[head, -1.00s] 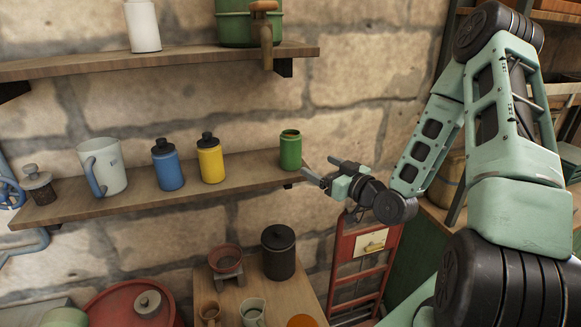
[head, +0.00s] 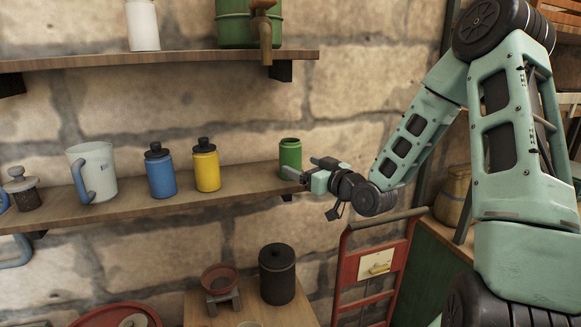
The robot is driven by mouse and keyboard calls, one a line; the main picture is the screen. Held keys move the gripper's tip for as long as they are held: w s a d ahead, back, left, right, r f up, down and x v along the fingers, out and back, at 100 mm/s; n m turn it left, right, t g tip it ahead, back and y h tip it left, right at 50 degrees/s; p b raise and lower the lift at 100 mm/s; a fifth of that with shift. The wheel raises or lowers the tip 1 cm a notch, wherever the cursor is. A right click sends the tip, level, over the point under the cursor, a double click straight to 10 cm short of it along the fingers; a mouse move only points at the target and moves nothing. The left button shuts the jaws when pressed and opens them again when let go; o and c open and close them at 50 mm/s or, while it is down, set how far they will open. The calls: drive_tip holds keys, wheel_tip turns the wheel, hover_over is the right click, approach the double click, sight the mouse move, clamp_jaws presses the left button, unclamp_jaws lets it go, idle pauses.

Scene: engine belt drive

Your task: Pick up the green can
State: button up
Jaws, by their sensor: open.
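The green can (head: 290,156) stands upright at the right end of the middle shelf (head: 130,208), with an open, dark top. My gripper (head: 298,172) is open at the can's lower right side, level with its lower half. One finger shows in front of the can's lower right edge. The other finger is mostly hidden, and I cannot tell whether either one touches the can.
A yellow bottle (head: 207,169), a blue bottle (head: 161,174), a large white mug (head: 97,172) and a jar (head: 24,190) stand left on the same shelf. An upper shelf (head: 180,58) is above. Below are a black canister (head: 277,274) and a red hand truck (head: 377,262).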

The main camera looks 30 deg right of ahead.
sight(290, 159)
drive_tip(key=w, duration=0.1)
drive_tip(key=w+p, duration=0.1)
drive_tip(key=w, duration=0.1)
drive_tip(key=w+p, duration=0.1)
drive_tip(key=w, duration=0.1)
drive_tip(key=shift+w+a, duration=0.15)
drive_tip(key=shift+a, duration=0.15)
drive_tip(key=shift+w, duration=0.4)
drive_tip(key=c, duration=1.3)
drive_tip(key=shift+o, duration=0.2)
drive_tip(key=shift+r, duration=0.2)
drive_tip(key=shift+r+b, duration=1.15)
drive_tip(key=shift+r, duration=3.55)
drive_tip(key=shift+r, duration=0.1)
